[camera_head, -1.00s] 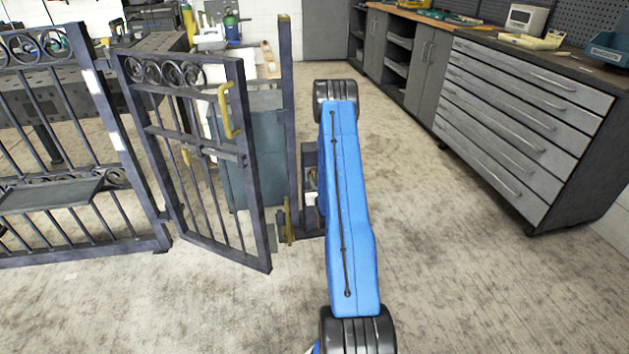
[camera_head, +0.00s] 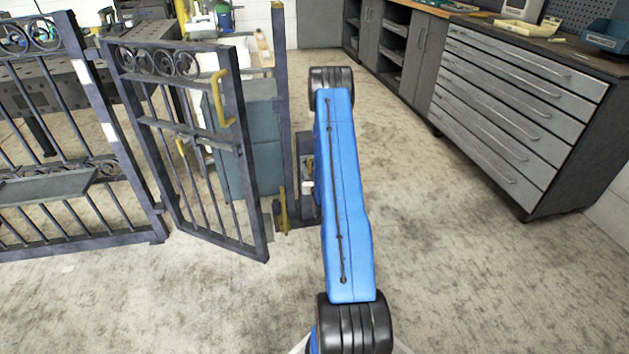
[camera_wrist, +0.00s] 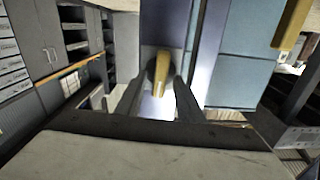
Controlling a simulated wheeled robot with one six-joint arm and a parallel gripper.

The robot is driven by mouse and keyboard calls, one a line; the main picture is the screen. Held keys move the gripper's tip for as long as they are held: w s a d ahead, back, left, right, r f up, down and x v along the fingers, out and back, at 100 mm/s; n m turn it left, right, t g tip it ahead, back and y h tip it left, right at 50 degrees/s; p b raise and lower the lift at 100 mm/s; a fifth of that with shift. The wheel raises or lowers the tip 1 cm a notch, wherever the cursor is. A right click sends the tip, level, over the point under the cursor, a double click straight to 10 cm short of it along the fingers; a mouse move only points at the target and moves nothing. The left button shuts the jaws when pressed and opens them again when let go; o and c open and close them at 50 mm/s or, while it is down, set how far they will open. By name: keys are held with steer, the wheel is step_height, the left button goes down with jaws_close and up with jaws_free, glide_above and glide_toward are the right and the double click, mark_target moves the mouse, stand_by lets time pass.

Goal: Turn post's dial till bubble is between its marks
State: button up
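The dark gate post (camera_head: 282,120) stands right of the half-open gate leaf (camera_head: 185,150); its lower part is partly behind my blue arm. In the wrist view a yellow lever-like piece (camera_wrist: 162,72), perhaps the dial's handle, sticks out from the grey post face (camera_wrist: 165,30). My gripper (camera_wrist: 164,76) has one dark finger on each side of this piece. The fingers look apart, with a bright gap between them; I cannot tell whether they touch it. The bubble and its marks do not show in either view. The head view hides my gripper behind the arm.
The gate leaf has a yellow handle (camera_head: 222,98). A fixed fence panel (camera_head: 60,140) stands at the left. A grey drawer cabinet (camera_head: 510,110) is at the right. A teal box (camera_head: 255,150) stands behind the gate. The floor right of my arm is clear.

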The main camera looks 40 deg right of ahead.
steer(key=v, duration=1.6)
steer(key=shift+s+a, duration=0.25)
steer(key=shift+s, duration=0.05)
